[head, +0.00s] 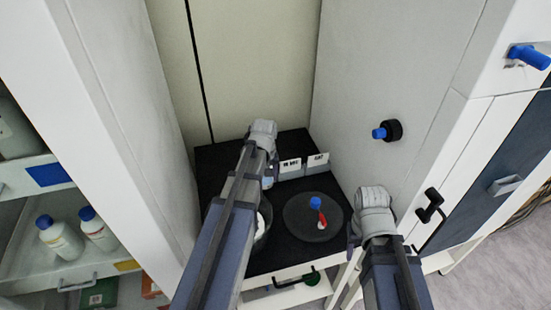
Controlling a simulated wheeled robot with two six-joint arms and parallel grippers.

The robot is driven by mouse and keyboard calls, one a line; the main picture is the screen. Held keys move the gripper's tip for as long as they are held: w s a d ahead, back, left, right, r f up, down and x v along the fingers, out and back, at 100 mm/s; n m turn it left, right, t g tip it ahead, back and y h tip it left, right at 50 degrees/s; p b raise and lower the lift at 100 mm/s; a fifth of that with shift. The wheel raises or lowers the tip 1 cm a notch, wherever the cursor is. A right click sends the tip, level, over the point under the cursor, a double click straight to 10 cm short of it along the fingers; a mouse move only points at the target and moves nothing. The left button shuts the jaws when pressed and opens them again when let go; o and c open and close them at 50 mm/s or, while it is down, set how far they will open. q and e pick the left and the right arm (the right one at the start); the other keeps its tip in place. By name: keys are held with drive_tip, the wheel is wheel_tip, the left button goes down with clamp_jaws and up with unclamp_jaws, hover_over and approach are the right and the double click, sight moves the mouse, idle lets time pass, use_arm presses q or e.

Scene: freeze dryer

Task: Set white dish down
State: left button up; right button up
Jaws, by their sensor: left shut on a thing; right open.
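The white dish (264,212) shows only as a pale curved edge to the right of my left forearm, which hides most of it. It is over the black table top (228,158), left of a round dark plate; I cannot tell whether it touches the surface. My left gripper (268,182) points down at the dish's far side and is shut on it; its fingertips are mostly hidden. My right gripper (353,238) is open and empty, at the right edge of the table.
The round dark plate (299,228) carries a small blue-topped item with a red part (319,212). Two grey holders with white cards (290,166) stand behind it. White walls (362,75) close in both sides. Shelves with bottles (60,238) are at left.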

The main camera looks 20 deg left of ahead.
sight(264, 179)
use_arm(q)
drive_tip(key=shift+r+p, duration=3.55)
wheel_tip(264, 179, down, 7)
drive_tip(key=b, duration=0.7)
drive_tip(key=shift+f, duration=0.2)
wheel_tip(264, 179, up, 8)
drive_tip(key=p, duration=0.7)
drive_tip(key=shift+f, duration=0.1)
wheel_tip(264, 179, down, 8)
drive_tip(key=b, duration=0.7)
drive_tip(key=shift+r, duration=0.2)
